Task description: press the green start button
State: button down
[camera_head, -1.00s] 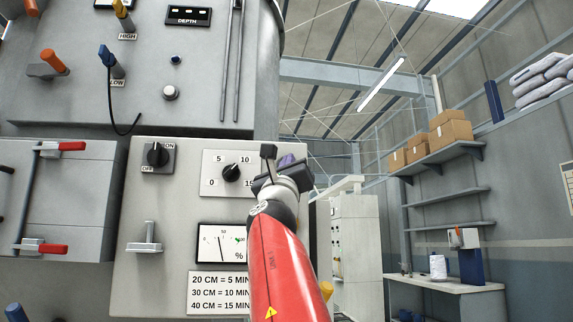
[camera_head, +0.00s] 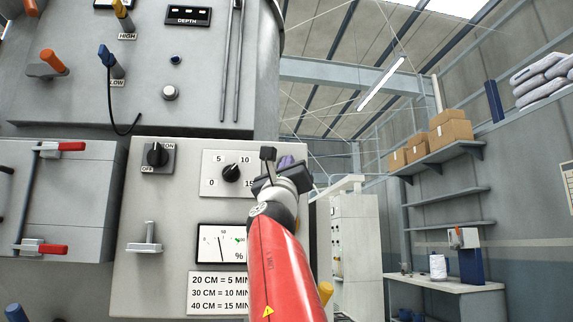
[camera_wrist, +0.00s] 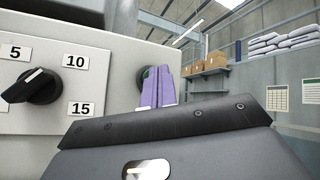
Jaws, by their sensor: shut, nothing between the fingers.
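The green start button (camera_wrist: 146,72) shows in the wrist view as a sliver of green in a round grey fitting on the panel's right part, mostly hidden by my fingers. My gripper (camera_wrist: 157,86) has purple fingers held together and empty, right in front of the button. I cannot tell if they touch it. In the head view my gripper (camera_head: 287,161) is at the right edge of the grey control panel (camera_head: 130,200), and the button is hidden there.
A black timer knob (camera_head: 231,173) sits left of my gripper, and an ON/OFF switch (camera_head: 157,155) further left. A percent meter (camera_head: 221,243) is below. Shelves with boxes (camera_head: 449,135) and a bench (camera_head: 440,283) stand far right, with open space between.

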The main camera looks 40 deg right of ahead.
jog(key=shift+w+d, duration=0.25)
jog(key=shift+w, duration=0.15)
dwell(0.3)
jog(key=shift+s+a, duration=0.5)
jog(key=shift+s, duration=0.25)
jog(key=shift+s+a+b, duration=0.25)
jog(key=shift+s+a, duration=0.2)
jog(key=shift+s, duration=0.25)
jog(key=shift+s+a+b, duration=0.2)
jog(key=shift+s+a, duration=0.25)
jog(key=shift+s, duration=0.3)
jog(key=shift+s+a+b, duration=0.25)
jog(key=shift+s+a, duration=0.2)
jog(key=shift+s, duration=0.25)
